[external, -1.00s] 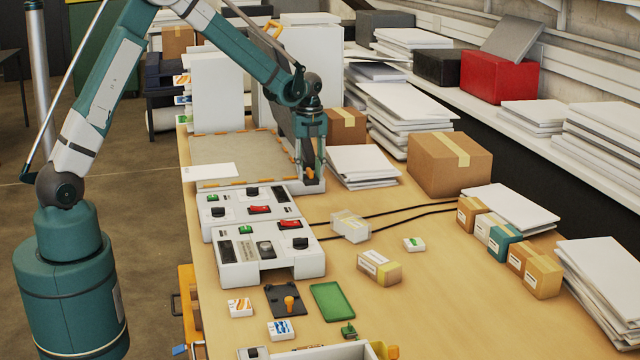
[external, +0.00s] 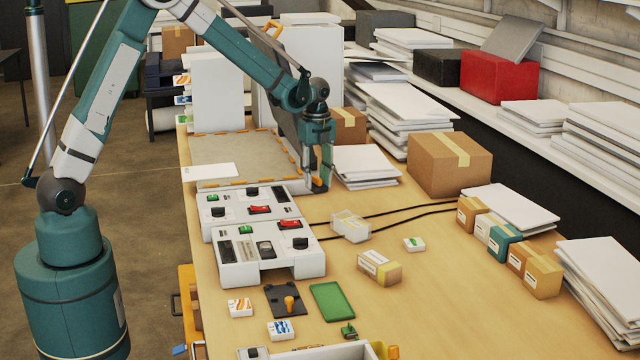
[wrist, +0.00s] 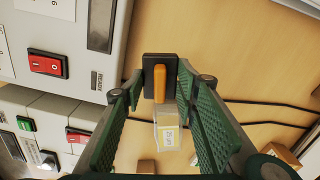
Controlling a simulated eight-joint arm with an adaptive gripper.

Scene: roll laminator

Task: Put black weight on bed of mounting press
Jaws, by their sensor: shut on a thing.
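The black weight is a small dark block (wrist: 151,63) with an upright orange grip (wrist: 160,84). In the wrist view it sits between the two fingertips of my gripper (wrist: 162,88), which is shut on it. In the external view my gripper (external: 319,186) points down at the front right corner of the mounting press, and its fingers largely hide the weight. The mounting press has a flat grey bed (external: 232,158) with orange dashes along its edge. Its dark lid (external: 286,125) stands raised on the right side, just left of my gripper. I cannot tell whether the weight touches the table.
White control units (external: 250,210) with switches stand in front of the press. A white sheet (external: 210,171) lies at the bed's front left. A paper stack (external: 362,165) and a cardboard box (external: 449,165) stand to the right. Black cables (external: 385,213) and a small box (external: 350,226) lie nearby.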

